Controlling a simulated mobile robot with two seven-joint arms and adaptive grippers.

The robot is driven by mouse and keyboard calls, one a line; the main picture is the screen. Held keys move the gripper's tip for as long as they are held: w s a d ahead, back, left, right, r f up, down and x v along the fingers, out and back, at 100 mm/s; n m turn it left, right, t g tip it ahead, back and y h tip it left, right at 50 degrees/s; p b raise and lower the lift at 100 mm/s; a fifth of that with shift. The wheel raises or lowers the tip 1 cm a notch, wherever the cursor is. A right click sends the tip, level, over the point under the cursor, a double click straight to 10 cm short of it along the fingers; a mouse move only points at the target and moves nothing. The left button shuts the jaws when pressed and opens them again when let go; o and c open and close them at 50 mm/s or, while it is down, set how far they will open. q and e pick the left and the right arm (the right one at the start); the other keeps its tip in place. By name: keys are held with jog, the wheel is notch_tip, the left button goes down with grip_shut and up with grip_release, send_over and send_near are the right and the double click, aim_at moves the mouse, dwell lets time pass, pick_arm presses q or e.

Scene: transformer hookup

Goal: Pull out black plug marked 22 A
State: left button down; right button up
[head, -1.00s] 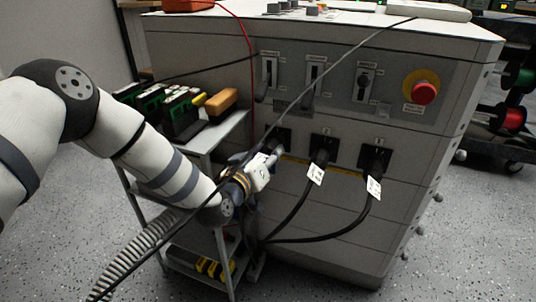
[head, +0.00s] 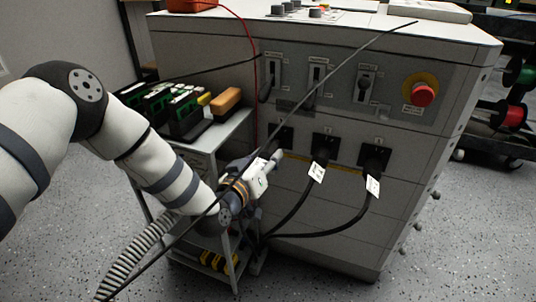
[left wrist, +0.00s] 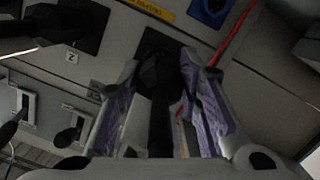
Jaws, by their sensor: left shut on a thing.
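My left gripper (head: 274,160) is at the leftmost socket (head: 284,137) on the lower front of the grey cabinet. In the left wrist view its purple-padded fingers (left wrist: 160,95) are shut on a black plug (left wrist: 158,75), whose front end is at a black socket plate; I cannot tell whether it is fully seated. Its marking is not readable. Two more black plugs, the middle one (head: 321,157) and the right one (head: 373,163), sit in their sockets with white tags, too small to read. My right gripper is not in view.
A small grey trolley (head: 206,140) with black-and-green devices and an orange block stands left of the cabinet. A red emergency button (head: 423,93) and switch handles (head: 364,88) are above the sockets. A thin dark line crosses in front of my left arm. Black cables hang below the sockets.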

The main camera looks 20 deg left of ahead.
pick_arm(q)
jog(key=shift+s, duration=0.3)
jog(key=s+p, duration=0.3)
jog(key=s, duration=0.1)
jog(key=shift+r, duration=0.2)
jog(key=shift+s+a+f, duration=0.1)
jog(key=shift+s+f, duration=0.05)
jog(key=shift+s, duration=0.35)
